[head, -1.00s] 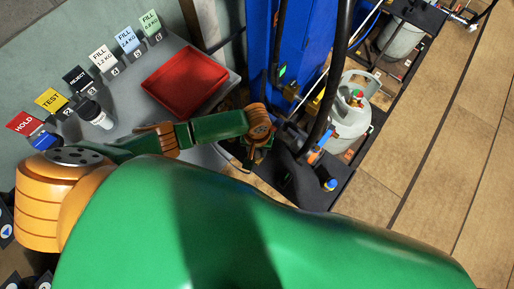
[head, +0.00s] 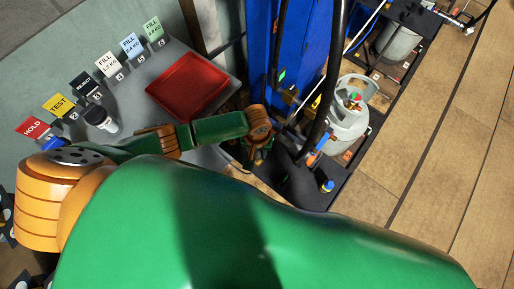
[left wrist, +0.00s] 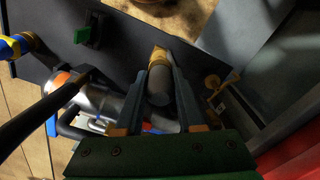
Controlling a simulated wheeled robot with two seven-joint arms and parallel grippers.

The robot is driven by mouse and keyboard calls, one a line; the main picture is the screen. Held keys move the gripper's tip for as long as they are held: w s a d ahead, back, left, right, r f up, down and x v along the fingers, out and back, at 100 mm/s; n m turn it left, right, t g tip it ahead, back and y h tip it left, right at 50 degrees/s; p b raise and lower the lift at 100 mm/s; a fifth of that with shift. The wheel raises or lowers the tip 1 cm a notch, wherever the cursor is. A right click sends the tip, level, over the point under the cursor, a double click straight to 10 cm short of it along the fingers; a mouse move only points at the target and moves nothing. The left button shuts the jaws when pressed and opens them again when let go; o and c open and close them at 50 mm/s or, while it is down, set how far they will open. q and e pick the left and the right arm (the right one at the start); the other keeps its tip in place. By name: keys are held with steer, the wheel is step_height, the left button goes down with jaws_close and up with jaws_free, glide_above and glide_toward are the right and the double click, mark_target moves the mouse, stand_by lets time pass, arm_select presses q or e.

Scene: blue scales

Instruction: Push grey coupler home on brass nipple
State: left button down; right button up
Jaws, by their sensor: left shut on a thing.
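My left gripper (left wrist: 161,72) is shut on the grey coupler (left wrist: 160,94), a short grey cylinder between its two fingers in the left wrist view. A brass-coloured piece (left wrist: 158,57) shows just beyond the fingertips, in line with the coupler. It looks like the brass nipple, but I cannot tell how far the coupler is on it. In the head view my left gripper (head: 259,150) is small and dark, low beside the blue column, and the coupler cannot be made out there. My right gripper is not in view.
A blue column (head: 262,55) and a black hose (head: 327,85) stand close to the left gripper. A grey gas cylinder (head: 347,122) stands to the right. A red tray (head: 188,85) and several label signs are on the grey bench. Open floor (head: 450,130) lies at right.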

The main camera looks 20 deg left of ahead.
arm_select(q)
steer(key=shift+p, duration=0.3)
steer(key=shift+r, duration=0.1)
stand_by(0.5)
steer(key=shift+p, duration=0.3)
stand_by(0.3)
steer(key=shift+f+b, duration=0.65)
steer(key=shift+f, duration=0.65)
